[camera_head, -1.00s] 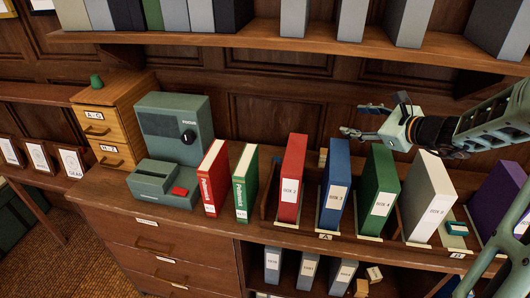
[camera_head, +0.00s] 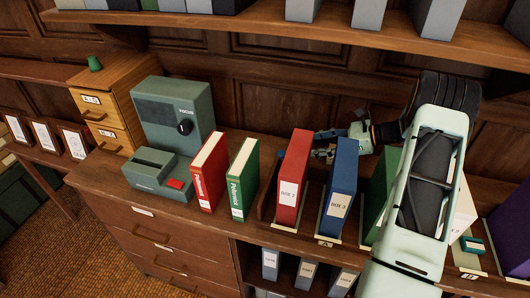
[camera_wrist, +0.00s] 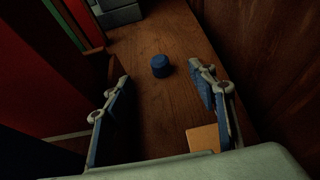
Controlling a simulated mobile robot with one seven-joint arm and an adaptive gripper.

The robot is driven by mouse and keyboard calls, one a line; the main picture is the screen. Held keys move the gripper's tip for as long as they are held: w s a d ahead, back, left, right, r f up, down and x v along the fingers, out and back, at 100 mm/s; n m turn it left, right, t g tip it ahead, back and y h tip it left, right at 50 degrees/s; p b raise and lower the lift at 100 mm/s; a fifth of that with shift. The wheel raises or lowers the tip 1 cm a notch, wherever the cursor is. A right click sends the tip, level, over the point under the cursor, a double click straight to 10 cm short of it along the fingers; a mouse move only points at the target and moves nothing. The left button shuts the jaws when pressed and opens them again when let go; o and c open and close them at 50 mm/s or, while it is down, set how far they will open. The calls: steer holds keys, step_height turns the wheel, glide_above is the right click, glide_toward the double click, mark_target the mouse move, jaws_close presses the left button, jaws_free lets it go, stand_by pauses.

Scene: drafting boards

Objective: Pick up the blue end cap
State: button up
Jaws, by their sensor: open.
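The blue end cap (camera_wrist: 160,66) is a short, dark blue cylinder standing on the wooden cabinet top in the wrist view. It lies ahead of my gripper (camera_wrist: 160,80), roughly centred between the two fingertips in the picture. My gripper is open with nothing between its fingers. In the head view my gripper (camera_head: 321,145) reaches low behind the red and blue binders. A small blue patch just left of the red binder there may be the cap, but it is too small to be sure.
A red binder (camera_head: 291,184) and a blue binder (camera_head: 338,190) stand in front of my gripper. A tan block (camera_wrist: 203,138) lies near the right finger. The panelled wall (camera_wrist: 270,60) is close on the right in the wrist view. A green-grey machine (camera_head: 175,120) stands further left.

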mark_target(284, 152)
steer(key=shift+a+f, duration=0.55)
steer(key=shift+a, duration=0.1)
steer(key=p+x, duration=0.1)
steer(key=x, duration=0.3)
steer(key=shift+a+f, duration=0.15)
steer(key=shift+a, duration=0.1)
steer(key=p+x, duration=0.1)
steer(key=x, duration=0.1)
steer(key=p+x, duration=0.1)
steer(key=x, duration=0.2)
steer(key=shift+w+f, duration=0.15)
steer(key=shift+f, duration=0.3)
steer(key=c, duration=1.3)
